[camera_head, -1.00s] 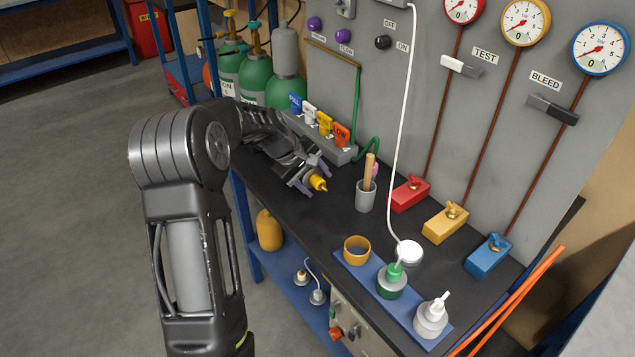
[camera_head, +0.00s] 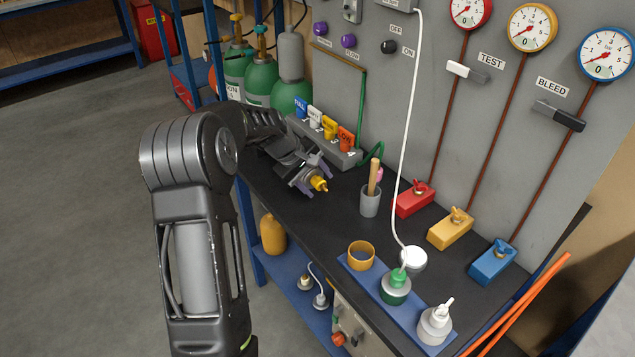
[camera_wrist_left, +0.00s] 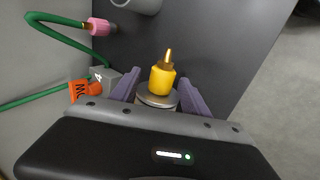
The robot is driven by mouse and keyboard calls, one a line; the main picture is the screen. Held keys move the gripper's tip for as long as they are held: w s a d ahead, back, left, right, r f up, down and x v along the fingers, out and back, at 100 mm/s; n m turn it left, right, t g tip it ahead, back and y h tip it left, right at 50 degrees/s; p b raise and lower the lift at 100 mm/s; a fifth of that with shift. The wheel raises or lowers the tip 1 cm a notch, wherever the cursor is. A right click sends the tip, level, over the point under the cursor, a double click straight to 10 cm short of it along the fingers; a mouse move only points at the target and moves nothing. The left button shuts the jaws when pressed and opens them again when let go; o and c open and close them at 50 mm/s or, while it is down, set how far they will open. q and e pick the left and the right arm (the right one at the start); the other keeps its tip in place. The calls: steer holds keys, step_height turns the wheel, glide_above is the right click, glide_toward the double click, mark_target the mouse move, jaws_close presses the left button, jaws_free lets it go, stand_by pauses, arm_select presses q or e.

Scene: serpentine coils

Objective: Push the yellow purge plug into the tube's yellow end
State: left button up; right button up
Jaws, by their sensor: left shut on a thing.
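The yellow purge plug (camera_head: 319,184) is in my left gripper (camera_head: 311,180), low over the dark bench top in the head view. In the left wrist view the plug (camera_wrist_left: 162,80) stands out between the two purple fingers, its thin brass tip pointing away from the palm. A green tube (camera_wrist_left: 50,16) curves at the upper left there, ending in a pink fitting (camera_wrist_left: 98,27) that is apart from the plug. I cannot make out a yellow tube end. My right gripper is out of view.
A grey cup (camera_head: 370,203) with a wooden handle stands right of the gripper. A grey block (camera_head: 327,146) with several coloured tags is behind it. Red (camera_head: 413,203), yellow (camera_head: 450,234) and blue (camera_head: 492,265) valve blocks line the panel.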

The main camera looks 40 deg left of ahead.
arm_select(q)
steer(key=shift+a, duration=0.1)
steer(key=o, duration=1.7)
steer(key=shift+r, duration=0.1)
steer(key=b+v, duration=0.1)
steer(key=v, duration=0.6)
steer(key=shift+s+r, duration=0.2)
steer(key=shift+r, duration=0.1)
